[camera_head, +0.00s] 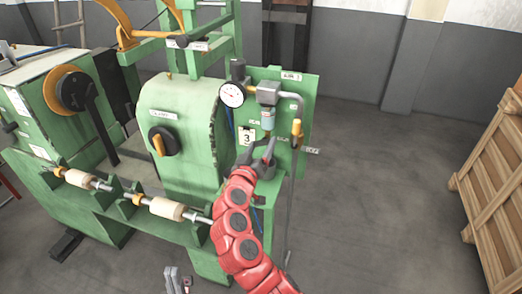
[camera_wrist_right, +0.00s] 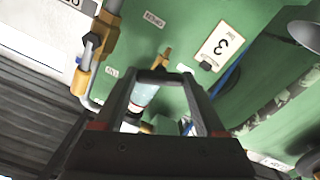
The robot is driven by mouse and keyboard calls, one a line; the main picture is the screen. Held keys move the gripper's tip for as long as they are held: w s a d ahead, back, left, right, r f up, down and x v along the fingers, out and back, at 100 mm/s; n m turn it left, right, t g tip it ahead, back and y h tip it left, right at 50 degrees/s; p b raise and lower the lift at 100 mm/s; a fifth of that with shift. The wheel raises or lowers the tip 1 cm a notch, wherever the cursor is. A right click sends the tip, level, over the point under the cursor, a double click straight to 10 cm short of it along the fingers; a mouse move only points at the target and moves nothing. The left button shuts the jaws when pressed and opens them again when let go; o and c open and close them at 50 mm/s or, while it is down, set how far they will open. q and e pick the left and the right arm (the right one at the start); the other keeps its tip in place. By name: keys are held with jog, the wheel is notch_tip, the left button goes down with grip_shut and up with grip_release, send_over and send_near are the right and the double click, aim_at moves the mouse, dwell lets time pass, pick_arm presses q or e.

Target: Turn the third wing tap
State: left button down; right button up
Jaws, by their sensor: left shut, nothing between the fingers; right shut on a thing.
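The wing tap is a small brass piece (camera_wrist_right: 165,57) on the green panel, beside the plate marked 3 (camera_wrist_right: 222,46); that plate also shows in the head view (camera_head: 247,137). My right gripper (camera_wrist_right: 160,76) is shut on the wing tap, whose brass end sticks out past the fingertips. In the head view my right gripper (camera_head: 262,148) is in front of the panel, below the pale blue bowl, and the tap is hidden there. My left gripper (camera_head: 178,280) is at the bottom edge, shut and empty, away from the panel.
The green panel (camera_head: 309,90) carries a round gauge (camera_head: 232,95), a pale blue bowl (camera_head: 267,121) and a pipe with a brass valve (camera_head: 296,128). The green winding machine (camera_head: 180,95) stands left. A wooden crate (camera_head: 495,165) is at right. Floor between is clear.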

jog(key=n, duration=0.5)
jog(key=shift+n, duration=0.3)
jog(key=n+p, duration=0.1)
jog(key=n, duration=0.3)
jog(key=shift+r, duration=0.1)
jog(key=shift+n+p, duration=0.8)
jog(key=shift+n, duration=0.8)
jog(key=o, duration=1.3)
